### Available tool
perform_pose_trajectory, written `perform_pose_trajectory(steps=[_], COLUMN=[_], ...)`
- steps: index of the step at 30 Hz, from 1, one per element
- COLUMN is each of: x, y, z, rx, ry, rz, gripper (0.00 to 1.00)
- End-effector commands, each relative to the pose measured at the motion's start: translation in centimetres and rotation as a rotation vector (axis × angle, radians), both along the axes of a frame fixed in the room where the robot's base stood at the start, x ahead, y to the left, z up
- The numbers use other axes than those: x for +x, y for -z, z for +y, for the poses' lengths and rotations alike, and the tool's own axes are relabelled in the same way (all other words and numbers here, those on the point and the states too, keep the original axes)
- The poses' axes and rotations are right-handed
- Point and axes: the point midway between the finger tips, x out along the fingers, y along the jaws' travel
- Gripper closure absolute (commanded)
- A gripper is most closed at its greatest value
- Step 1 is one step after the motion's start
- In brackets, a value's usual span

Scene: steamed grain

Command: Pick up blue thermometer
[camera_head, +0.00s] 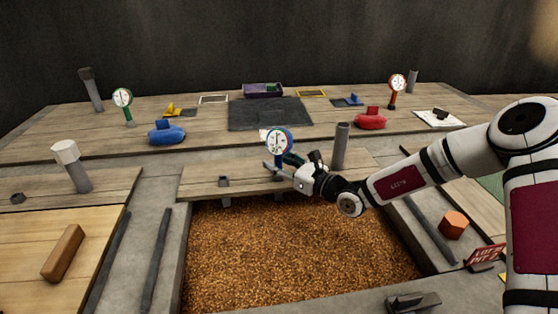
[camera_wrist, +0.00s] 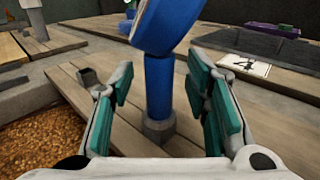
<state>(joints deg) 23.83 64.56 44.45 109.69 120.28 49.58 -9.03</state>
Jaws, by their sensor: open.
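The blue thermometer (camera_head: 277,142) has a round white dial with a blue rim on a short stem. It stands upright on the wooden plank beyond the grain pit. In the wrist view its blue stem (camera_wrist: 158,88) rises from a small grey base, and its dial is cut off at the top. My gripper (camera_head: 283,168) is at the stem in the head view. In the wrist view my gripper (camera_wrist: 160,95) is open, with one teal-padded finger on each side of the stem and visible gaps. The fingers and wrist hide part of the stem in the head view.
A grey post (camera_head: 341,147) stands close right of my gripper. The grain pit (camera_head: 290,245) lies in front. A green thermometer (camera_head: 123,99) and a red thermometer (camera_head: 397,84) stand on the back table. A small grey block (camera_head: 223,182) sits on the plank.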

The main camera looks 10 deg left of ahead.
Motion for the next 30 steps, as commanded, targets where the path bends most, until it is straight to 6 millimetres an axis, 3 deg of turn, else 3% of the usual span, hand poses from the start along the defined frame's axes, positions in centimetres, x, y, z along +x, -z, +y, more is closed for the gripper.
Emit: perform_pose_trajectory(steps=[2, 7, 20, 26, 30], x=[0.0, 0.0, 0.0, 0.0, 0.0], y=[0.0, 0.0, -0.4, -2.2, -4.4], z=[0.0, 0.0, 0.0, 0.0, 0.0], rx=[0.0, 0.0, 0.0, 0.0, 0.0], ry=[0.0, 0.0, 0.0, -0.001, 0.0], rz=[0.0, 0.0, -0.001, -0.004, -0.004], gripper=[0.61, 1.0, 1.0, 1.0, 1.0])
